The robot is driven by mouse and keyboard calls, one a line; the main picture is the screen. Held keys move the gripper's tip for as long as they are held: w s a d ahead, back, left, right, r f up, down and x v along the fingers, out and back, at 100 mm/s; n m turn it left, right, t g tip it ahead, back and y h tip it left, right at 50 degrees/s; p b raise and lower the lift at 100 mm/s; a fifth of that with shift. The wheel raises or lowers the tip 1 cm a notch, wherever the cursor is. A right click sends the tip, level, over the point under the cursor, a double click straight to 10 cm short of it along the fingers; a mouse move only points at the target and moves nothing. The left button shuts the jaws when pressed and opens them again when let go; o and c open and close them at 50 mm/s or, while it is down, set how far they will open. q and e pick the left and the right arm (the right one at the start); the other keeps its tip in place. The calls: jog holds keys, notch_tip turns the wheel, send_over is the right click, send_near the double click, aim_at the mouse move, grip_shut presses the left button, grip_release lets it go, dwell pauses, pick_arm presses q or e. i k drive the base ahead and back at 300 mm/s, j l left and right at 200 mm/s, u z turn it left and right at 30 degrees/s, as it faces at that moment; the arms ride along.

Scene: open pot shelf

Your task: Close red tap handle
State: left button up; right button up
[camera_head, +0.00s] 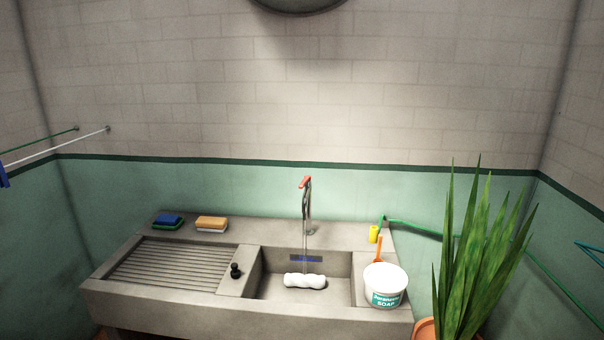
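The tap (307,210) is a curved metal spout standing at the back of the grey sink, above the basin. Its red handle (304,182) sits on top of the spout. A thin pale stream, seemingly water, runs from the tap into the basin (337,288). A white rounded object (304,281) lies in the basin beneath it. Neither of my grippers is in view.
A white soap bucket (384,285) stands on the sink's right side, with an orange-handled tool and a yellow item (374,233) behind it. Sponges (211,223) lie back left. A black plug (235,270) sits left of the basin. A spiky plant (470,255) stands at right.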

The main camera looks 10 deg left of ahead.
aim_at(307, 177)
jog(key=i+j+u, duration=0.15)
jog(key=i+j, duration=0.15)
jog(key=i, duration=0.15)
jog(key=i+j+u, duration=0.1)
jog(key=i+j, duration=0.15)
jog(key=i, duration=0.25)
